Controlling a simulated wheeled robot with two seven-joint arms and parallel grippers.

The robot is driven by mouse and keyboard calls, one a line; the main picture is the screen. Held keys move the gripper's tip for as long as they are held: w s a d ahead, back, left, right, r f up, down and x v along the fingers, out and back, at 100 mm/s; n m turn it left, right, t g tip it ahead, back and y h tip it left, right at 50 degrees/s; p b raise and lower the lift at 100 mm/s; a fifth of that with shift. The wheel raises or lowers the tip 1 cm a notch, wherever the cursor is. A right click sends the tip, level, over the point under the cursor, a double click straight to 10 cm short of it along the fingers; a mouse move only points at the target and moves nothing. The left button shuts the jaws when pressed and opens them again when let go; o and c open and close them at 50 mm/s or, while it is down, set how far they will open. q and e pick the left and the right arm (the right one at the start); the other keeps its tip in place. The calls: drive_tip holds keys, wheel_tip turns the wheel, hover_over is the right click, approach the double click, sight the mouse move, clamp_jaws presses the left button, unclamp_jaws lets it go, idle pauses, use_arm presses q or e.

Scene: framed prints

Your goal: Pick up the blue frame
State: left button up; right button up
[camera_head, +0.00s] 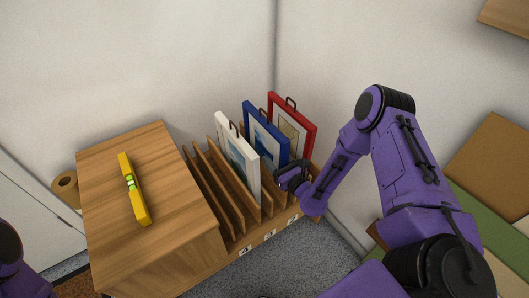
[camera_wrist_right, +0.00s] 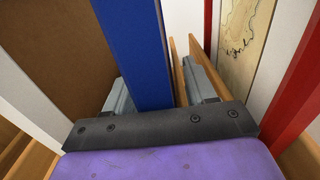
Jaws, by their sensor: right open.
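The blue frame (camera_head: 266,128) stands upright in a slot of a wooden rack, between the white frame and the red frame, with a small handle on its top edge. In the right wrist view the blue frame's edge (camera_wrist_right: 133,45) passes between the two grey fingers of my right gripper (camera_wrist_right: 157,80). The fingers are apart, one on each side of it; I cannot tell whether either touches it. In the head view my right gripper (camera_head: 291,178) is at the frame's near lower edge. Only a purple part of my left arm shows at lower left; its gripper is out of view.
The white frame (camera_head: 238,158) and red frame (camera_head: 294,124) stand close on either side. The wooden rack (camera_head: 231,193) has empty slots at left. A wooden cabinet (camera_head: 172,215) holds a yellow level (camera_head: 142,207). Walls stand close behind.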

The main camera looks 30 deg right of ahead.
clamp_jaws()
drive_tip(key=shift+r, duration=0.1)
